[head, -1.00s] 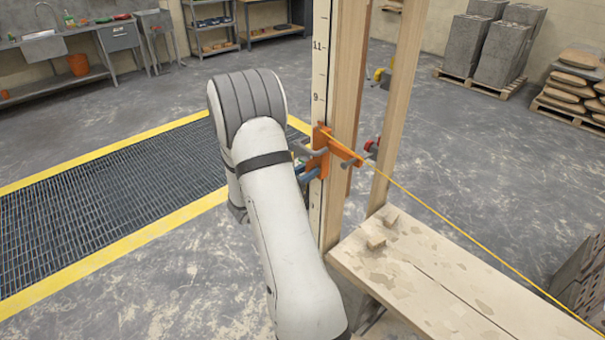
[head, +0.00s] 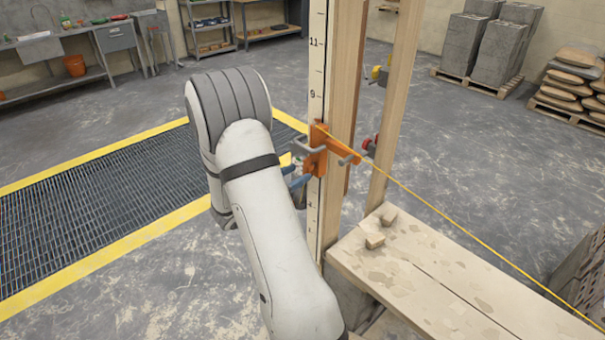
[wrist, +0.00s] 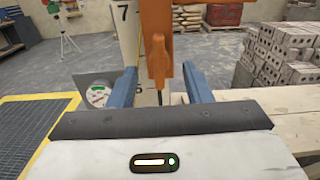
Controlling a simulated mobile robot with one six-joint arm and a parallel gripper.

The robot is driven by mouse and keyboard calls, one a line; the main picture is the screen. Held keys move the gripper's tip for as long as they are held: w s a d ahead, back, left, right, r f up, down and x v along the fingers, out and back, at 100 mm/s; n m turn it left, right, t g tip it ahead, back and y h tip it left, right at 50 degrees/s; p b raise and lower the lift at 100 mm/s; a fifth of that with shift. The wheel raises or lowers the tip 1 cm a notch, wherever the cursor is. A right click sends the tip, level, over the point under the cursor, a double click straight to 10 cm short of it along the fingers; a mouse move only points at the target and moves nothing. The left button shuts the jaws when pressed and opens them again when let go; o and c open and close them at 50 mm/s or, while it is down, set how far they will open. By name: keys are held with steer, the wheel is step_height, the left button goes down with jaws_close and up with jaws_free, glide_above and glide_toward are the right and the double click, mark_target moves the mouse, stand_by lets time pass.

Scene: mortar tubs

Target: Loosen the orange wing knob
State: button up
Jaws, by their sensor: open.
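An orange clamp (head: 317,152) sits on the numbered staff (head: 315,85) beside a timber post. In the wrist view, an orange upright part (wrist: 157,58), which looks like the wing knob, hangs down from the wider orange body (wrist: 157,20). A thin dark rod shows below it. My gripper (wrist: 159,70) is open, with one blue finger on each side of the orange part and a visible gap to both. In the head view, my arm hides most of the gripper; a blue finger (head: 300,183) shows just below and left of the clamp.
A yellow string (head: 450,222) runs from the clamp toward the lower right. A grey bar handle (head: 308,148) juts from the clamp. A plank bench (head: 440,275) stands to the right. A yellow-edged floor grate (head: 110,190) lies at left. A round dial (wrist: 98,92) shows behind the left finger.

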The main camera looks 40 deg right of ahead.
steer(key=a, duration=0.4)
steer(key=shift+s+b, duration=0.15)
steer(key=shift+b, duration=0.15)
steer(key=shift+d, duration=0.1)
steer(key=shift+c, duration=0.3)
